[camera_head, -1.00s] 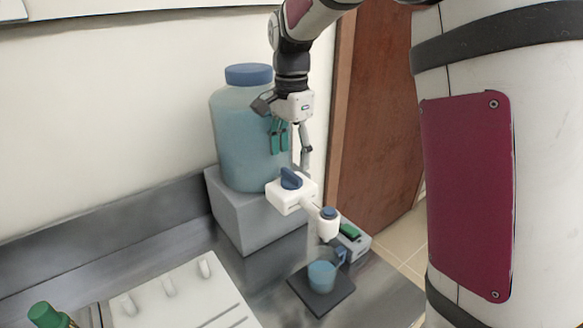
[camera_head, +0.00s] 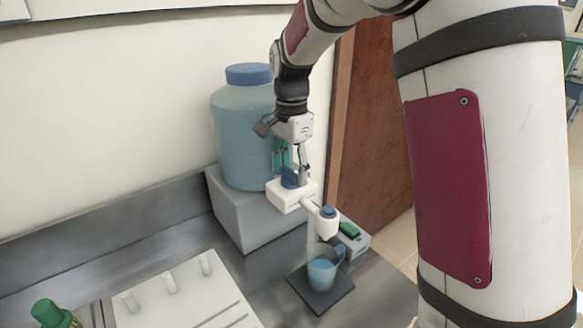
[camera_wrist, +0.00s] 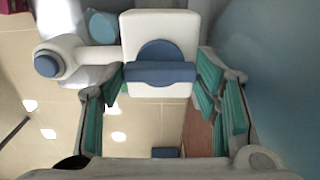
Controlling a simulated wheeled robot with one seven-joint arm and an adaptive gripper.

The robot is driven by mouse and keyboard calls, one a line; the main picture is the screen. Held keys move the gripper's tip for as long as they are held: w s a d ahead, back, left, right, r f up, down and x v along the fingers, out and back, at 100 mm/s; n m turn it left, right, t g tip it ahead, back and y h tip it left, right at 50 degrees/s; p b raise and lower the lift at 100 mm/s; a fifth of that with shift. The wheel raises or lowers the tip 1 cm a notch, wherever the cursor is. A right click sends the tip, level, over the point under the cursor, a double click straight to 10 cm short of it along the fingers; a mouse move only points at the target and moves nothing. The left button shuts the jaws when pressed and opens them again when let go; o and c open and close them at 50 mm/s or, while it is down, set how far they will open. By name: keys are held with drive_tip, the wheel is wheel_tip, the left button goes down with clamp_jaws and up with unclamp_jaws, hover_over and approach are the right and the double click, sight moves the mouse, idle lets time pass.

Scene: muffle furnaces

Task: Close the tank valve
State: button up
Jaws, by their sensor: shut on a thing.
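The tank (camera_head: 240,135) is a large translucent jug of blue liquid with a blue cap, standing on a grey block. A white valve body (camera_head: 284,197) sticks out at its lower front, with a blue handle (camera_head: 291,179) on top. In the wrist view the blue handle (camera_wrist: 160,72) lies crosswise on the white body (camera_wrist: 160,28). My gripper (camera_head: 290,170) points down over the valve, its teal-padded fingers on either side of the handle. In the wrist view my gripper (camera_wrist: 160,78) is shut on the handle's two ends. In the head view, the fingers partly hide the handle.
A white spout with a blue top (camera_head: 328,222) hangs over a beaker of blue liquid (camera_head: 321,272) on a dark pad. A grey device with a green display (camera_head: 352,240) stands behind it. A white tray (camera_head: 180,298) and green-capped bottle (camera_head: 47,313) are at lower left.

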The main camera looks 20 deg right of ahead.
drive_tip(key=shift+n, duration=0.3)
drive_tip(key=n, duration=0.3)
drive_tip(key=shift+n, duration=0.3)
drive_tip(key=n+p, duration=0.1)
drive_tip(key=n, duration=0.3)
drive_tip(key=shift+n, duration=0.3)
drive_tip(key=n, duration=0.4)
drive_tip(key=shift+n+p, duration=0.35)
drive_tip(key=shift+n, duration=2.15)
drive_tip(key=o, duration=0.9)
drive_tip(key=shift+c, duration=0.2)
